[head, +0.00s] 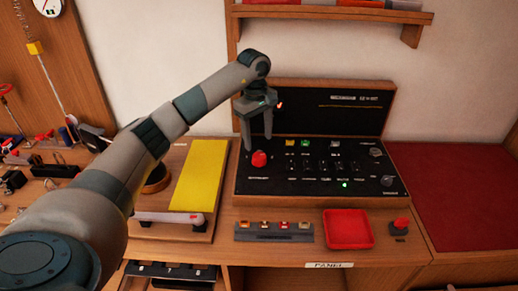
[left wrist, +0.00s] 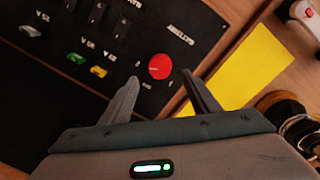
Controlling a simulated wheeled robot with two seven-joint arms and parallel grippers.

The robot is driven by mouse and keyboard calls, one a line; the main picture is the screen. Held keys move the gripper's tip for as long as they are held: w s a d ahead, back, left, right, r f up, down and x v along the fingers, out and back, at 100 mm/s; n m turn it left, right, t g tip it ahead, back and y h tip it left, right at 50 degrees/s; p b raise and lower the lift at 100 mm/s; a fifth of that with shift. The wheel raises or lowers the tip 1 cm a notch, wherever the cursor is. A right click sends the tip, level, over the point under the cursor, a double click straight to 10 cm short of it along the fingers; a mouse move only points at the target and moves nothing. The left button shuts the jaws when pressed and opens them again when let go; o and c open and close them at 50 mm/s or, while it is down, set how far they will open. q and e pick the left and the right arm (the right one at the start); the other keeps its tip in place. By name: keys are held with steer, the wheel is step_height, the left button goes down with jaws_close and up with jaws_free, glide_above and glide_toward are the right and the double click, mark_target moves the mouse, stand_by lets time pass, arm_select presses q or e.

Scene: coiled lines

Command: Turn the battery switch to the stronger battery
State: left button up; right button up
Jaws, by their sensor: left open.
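The black switch panel (head: 310,180) stands in a wooden case on the bench, its lid raised behind it. A round red knob (head: 259,159) sits at the panel's left side; it also shows in the left wrist view (left wrist: 160,66). I take it for the battery switch; its pointing direction is not readable. My left gripper (head: 258,145) is open above the red knob, fingers pointing down. In the left wrist view the two fingertips (left wrist: 160,77) flank the knob's near side, seemingly apart from it. Yellow (left wrist: 99,71) and green (left wrist: 77,58) parts sit on the panel; labels are too small to read.
A yellow board (head: 200,175) lies left of the panel. In front are a strip of small coloured parts (head: 273,238), a red tray (head: 347,230) and a red-topped button (head: 400,225). A green lamp (head: 345,184) glows on the panel. A shelf (head: 330,12) hangs above.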

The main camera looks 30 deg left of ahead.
mark_target(259, 156)
arm_select(q)
steer(key=f+p, duration=0.1)
steer(key=f, duration=0.2)
steer(key=f+p, duration=0.1)
steer(key=f, duration=0.3)
steer(key=shift+w, duration=0.2)
arm_select(e)
steer(key=shift+d+r, duration=0.25)
steer(key=shift+r, duration=0.35)
steer(key=shift+d+r, duration=0.25)
steer(key=shift+r, duration=0.35)
arm_select(q)
steer(key=c, duration=1.1)
steer(key=shift+o, duration=0.2)
arm_select(e)
steer(key=shift+a, duration=0.2)
